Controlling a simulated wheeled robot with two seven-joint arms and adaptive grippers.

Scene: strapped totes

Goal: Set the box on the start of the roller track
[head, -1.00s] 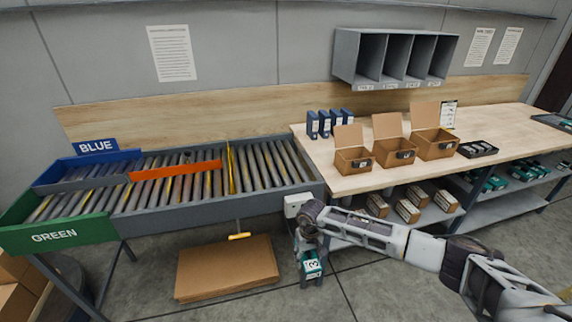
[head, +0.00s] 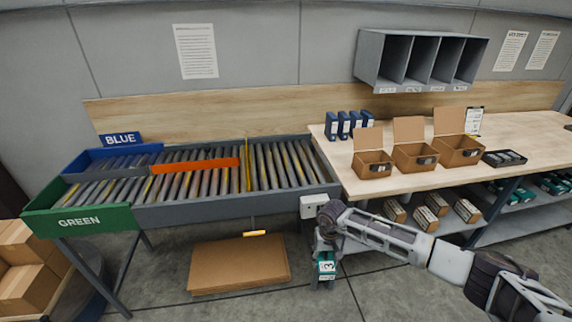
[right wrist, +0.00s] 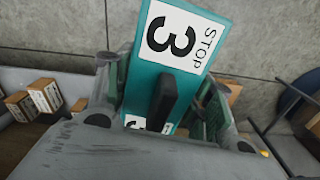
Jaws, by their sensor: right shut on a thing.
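The box is teal with a white "STOP 3" label. In the head view this box (head: 326,268) hangs from my right gripper (head: 324,250), below the track's right end, in front of the table. The right wrist view shows the box (right wrist: 142,82) between the two fingers of my right gripper (right wrist: 165,100), which is shut on it. The roller track (head: 225,208) runs left from the wooden table, with bare rollers at its right end. An orange bar lies across the rollers and a yellow strip crosses them. My left gripper is out of view.
The wooden table (head: 352,188) holds several open cardboard boxes and blue binders. A grey control box (head: 313,205) sits at the track's right front corner. Flat cardboard (head: 238,270) lies under the track. Blue (head: 85,160) and green (head: 120,219) side panels stand at the track's left end.

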